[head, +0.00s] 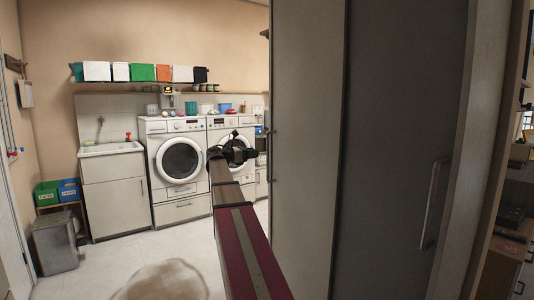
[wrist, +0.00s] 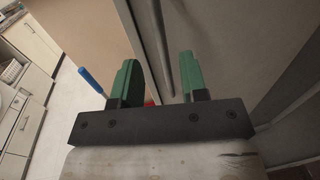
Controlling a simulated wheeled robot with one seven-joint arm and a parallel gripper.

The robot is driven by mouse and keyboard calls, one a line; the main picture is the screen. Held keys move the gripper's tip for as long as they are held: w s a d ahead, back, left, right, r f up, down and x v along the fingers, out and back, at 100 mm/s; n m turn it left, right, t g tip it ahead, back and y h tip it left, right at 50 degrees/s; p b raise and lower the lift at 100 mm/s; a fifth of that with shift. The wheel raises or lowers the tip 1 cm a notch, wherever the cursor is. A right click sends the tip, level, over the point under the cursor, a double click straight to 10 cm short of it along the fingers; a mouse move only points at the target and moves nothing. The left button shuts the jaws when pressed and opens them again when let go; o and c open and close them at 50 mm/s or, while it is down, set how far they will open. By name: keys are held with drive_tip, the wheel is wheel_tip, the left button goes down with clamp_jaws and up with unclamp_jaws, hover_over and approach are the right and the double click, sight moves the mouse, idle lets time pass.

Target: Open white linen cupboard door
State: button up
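A tall white cupboard (head: 305,150) fills the middle right of the head view. Its pale panel faces the room, and a grey, shadowed panel (head: 395,130) beside it carries a long vertical bar handle (head: 432,205). My gripper (head: 232,154) is at the end of my outstretched arm, left of the pale panel's edge and in front of the washers. In the wrist view my gripper (wrist: 158,82) has its two green fingers apart. A grey bar handle (wrist: 163,45) on a pale panel shows beyond the gap between them. I cannot tell whether any finger touches it.
Two front-loading washers (head: 179,162) stand at the back wall under a shelf (head: 145,83) of coloured boxes. A sink cabinet (head: 115,190) and a grey bin (head: 55,245) are at left. Pale floor (head: 110,265) is open there, with a brownish patch. A blue-handled item (wrist: 92,81) is left of the fingers.

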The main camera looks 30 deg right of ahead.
sight(268, 152)
drive_tip(key=d, duration=0.5)
drive_tip(key=s+d, duration=0.1)
drive_tip(key=d, duration=0.2)
clamp_jaws()
